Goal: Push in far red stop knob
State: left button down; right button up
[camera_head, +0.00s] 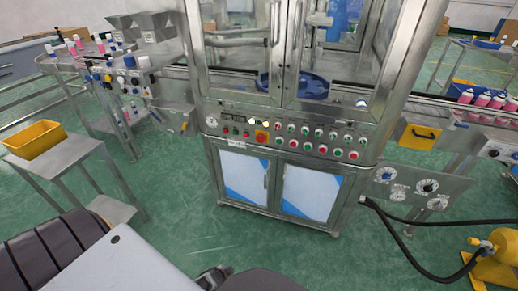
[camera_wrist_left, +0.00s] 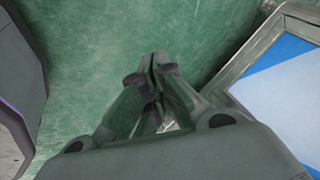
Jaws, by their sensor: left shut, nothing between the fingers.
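The machine's control panel (camera_head: 285,139) runs across its front in the head view, with rows of red, green and white knobs. A larger red knob on an orange-yellow plate (camera_head: 262,137) sits left of the middle. Smaller red knobs include one at the right end (camera_head: 353,155). Which one is the far stop knob, I cannot tell for sure. My left gripper (camera_wrist_left: 156,68) is shut and empty over the green floor in the left wrist view. A dark gripper part (camera_head: 213,278) shows at the head view's bottom, low and apart from the panel. My right gripper is not seen.
Below the panel are cabinet doors with blue and white faces (camera_head: 245,177); one shows at right in the left wrist view (camera_wrist_left: 277,95). A side table with a yellow bin (camera_head: 35,139) stands left. A black hose (camera_head: 405,245) runs at right. Green floor before the machine is clear.

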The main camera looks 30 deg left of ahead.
pick_arm(q)
jog(key=w+a+r+m+t+y+b, duration=0.1)
jog(key=w+a+r+m+t+b, duration=0.15)
jog(key=w+r, duration=0.75)
jog(key=w+a+r+m+t+y+b, duration=0.1)
jog(key=w+a+r+m+t+b, duration=0.2)
jog(key=w+r, duration=0.7)
jog(key=w+r+m+t+b, duration=0.2)
jog(key=w+r, duration=0.3)
jog(key=r, duration=0.8)
jog(key=w+r+m+t+y+b, duration=0.1)
jog(key=w+r+t+b, duration=0.3)
jog(key=r, duration=0.8)
jog(key=shift+w+a+r+m+t, duration=0.35)
jog(key=shift+w+a+r+m, duration=0.15)
jog(key=shift+m, duration=0.25)
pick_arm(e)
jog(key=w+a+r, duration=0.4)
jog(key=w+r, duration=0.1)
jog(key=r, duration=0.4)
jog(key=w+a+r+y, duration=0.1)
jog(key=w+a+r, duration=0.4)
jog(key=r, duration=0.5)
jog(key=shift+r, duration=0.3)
pick_arm(q)
jog(key=shift+w+f, duration=0.1)
jog(key=shift+w, duration=0.05)
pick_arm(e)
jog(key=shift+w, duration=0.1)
